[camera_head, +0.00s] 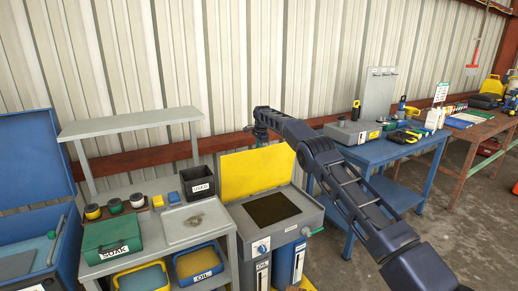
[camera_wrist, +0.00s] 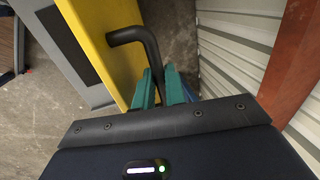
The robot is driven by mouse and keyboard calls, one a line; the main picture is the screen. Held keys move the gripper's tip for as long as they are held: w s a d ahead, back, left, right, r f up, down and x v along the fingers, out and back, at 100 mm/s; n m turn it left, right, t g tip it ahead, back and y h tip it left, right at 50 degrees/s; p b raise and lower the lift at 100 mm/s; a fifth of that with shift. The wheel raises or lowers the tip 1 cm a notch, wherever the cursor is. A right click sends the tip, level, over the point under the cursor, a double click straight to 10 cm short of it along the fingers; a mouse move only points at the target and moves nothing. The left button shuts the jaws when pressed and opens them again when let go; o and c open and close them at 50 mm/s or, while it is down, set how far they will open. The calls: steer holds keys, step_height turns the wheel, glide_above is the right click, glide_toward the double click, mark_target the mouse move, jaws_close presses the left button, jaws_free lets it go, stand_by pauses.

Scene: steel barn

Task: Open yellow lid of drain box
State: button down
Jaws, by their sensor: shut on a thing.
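The yellow lid (camera_head: 256,170) of the grey drain box (camera_head: 312,217) stands raised at the back of the box, near upright. The box's dark opening shows in front of it. My gripper (camera_head: 260,132) is at the lid's top edge, behind it, near the wall. In the wrist view, the green fingers of my gripper (camera_wrist: 164,88) are shut on the black bent handle (camera_wrist: 133,35) that sticks out from the yellow lid (camera_wrist: 95,40). The grey drain box (camera_wrist: 62,50) shows at the upper left there. The handle is hidden in the head view.
A grey bench (camera_head: 152,250) at the left holds a green SOAK box (camera_head: 112,242), a black bin (camera_head: 197,182) and a tray. A blue table (camera_head: 385,150) with tools stands at the right. The corrugated wall (camera_head: 230,60) with a red-brown rail is close behind my gripper.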

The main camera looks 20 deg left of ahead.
steer(key=shift+s+f, duration=0.1)
steer(key=shift+f, duration=0.25)
steer(key=c, duration=1.5)
jaws_free()
steer(key=shift+a, duration=0.1)
steer(key=shift+o, duration=0.2)
step_height(320, 180, up, 11)
steer(key=s+d, duration=0.1)
steer(key=shift+s+d, duration=0.15)
steer(key=shift+d, duration=0.15)
steer(key=shift+c, duration=0.2)
